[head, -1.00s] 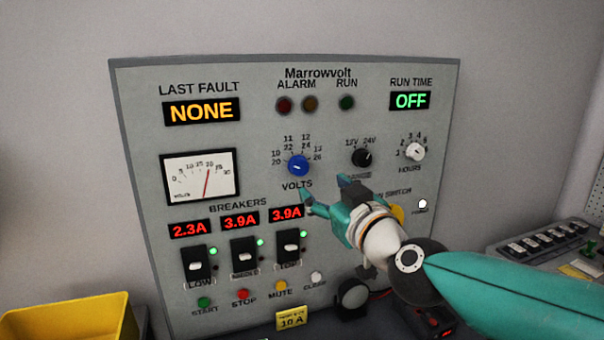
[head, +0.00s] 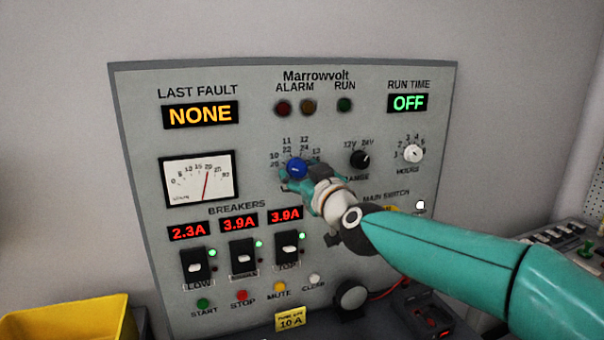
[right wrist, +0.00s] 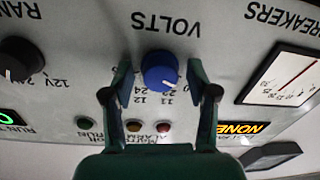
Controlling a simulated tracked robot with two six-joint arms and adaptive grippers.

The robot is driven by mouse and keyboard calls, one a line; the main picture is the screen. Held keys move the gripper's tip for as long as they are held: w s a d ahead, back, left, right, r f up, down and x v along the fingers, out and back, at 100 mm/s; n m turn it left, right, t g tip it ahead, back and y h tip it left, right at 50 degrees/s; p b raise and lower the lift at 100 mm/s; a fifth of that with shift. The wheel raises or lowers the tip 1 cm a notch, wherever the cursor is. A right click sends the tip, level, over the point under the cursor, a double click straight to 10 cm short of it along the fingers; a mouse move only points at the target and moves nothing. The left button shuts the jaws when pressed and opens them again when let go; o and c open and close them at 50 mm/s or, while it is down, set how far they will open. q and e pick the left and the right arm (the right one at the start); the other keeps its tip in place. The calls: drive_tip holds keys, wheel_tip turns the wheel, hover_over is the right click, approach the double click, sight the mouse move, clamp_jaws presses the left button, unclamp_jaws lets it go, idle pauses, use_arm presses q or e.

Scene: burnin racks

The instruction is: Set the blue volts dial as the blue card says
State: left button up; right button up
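The blue volts dial (head: 297,168) sits on the grey panel under a printed arc of numbers. My right gripper (head: 293,181) is at the dial. In the right wrist view its open fingers (right wrist: 159,73) stand on either side of the dial, with a small gap on each side. My left gripper is not in view. No blue card shows in these frames.
The black range dial (head: 359,159) and white hours dial (head: 413,153) are to the right. A needle meter (head: 199,180) is on the left, above breaker switches (head: 243,257). A yellow card reading 10 A (head: 290,319) is at the bottom. A yellow bin (head: 70,320) stands lower left.

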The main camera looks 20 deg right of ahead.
drive_tip(key=c, duration=0.9)
drive_tip(key=shift+m, duration=0.4)
drive_tip(key=m+b, duration=0.1)
drive_tip(key=m, duration=0.2)
drive_tip(key=shift+f+b, duration=0.1)
drive_tip(key=shift+b, duration=0.25)
drive_tip(key=m+b, duration=0.1)
drive_tip(key=m, duration=0.4)
drive_tip(key=shift+a, duration=0.1)
drive_tip(key=o, duration=1.1)
drive_tip(key=shift+o, duration=0.2)
